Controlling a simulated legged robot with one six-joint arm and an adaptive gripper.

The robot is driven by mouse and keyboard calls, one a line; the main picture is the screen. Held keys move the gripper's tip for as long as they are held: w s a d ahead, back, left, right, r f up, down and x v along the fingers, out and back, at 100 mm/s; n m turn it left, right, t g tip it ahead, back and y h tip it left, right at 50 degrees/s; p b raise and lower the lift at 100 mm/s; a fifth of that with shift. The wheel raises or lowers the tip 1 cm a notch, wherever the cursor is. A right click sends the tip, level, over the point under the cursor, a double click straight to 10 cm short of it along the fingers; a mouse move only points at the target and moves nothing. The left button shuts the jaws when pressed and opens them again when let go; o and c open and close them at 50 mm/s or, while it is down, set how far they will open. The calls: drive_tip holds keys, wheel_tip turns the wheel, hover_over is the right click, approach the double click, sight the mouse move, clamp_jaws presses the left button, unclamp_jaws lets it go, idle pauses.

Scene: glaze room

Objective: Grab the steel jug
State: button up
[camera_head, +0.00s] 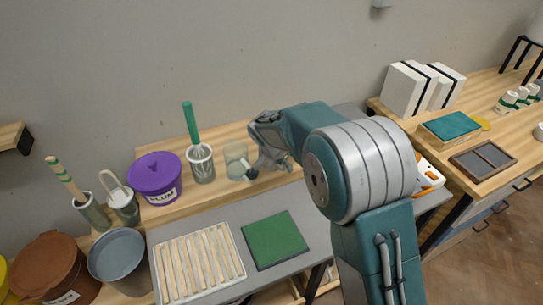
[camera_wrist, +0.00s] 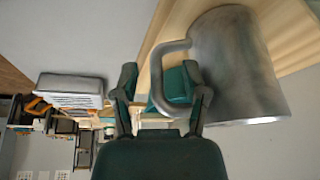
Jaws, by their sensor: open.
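The steel jug (camera_wrist: 238,65) is large and close on the right of the wrist view. It is a grey metal vessel with a looped handle (camera_wrist: 156,80) on its left side. In the picture, the handle's upright part shows between the two fingers of my open gripper (camera_wrist: 160,80). The fingers look apart, and I cannot tell whether either touches the handle. In the head view, my gripper (camera_head: 265,160) is over the back of the wooden bench, partly behind my arm. I cannot make out the jug clearly there.
A glass beaker (camera_head: 236,158) stands just left of my gripper, with a whisk holder (camera_head: 200,165) and purple tub (camera_head: 154,176) further left. A slatted tray (camera_head: 162,292) and green mat (camera_head: 274,240) lie in front. White binders (camera_head: 402,90) stand on the right bench.

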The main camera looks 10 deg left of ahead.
drive_tip(key=shift+w+d+f, duration=0.2)
drive_tip(key=shift+f, duration=0.25)
clamp_jaws()
drive_tip(key=shift+r, duration=0.1)
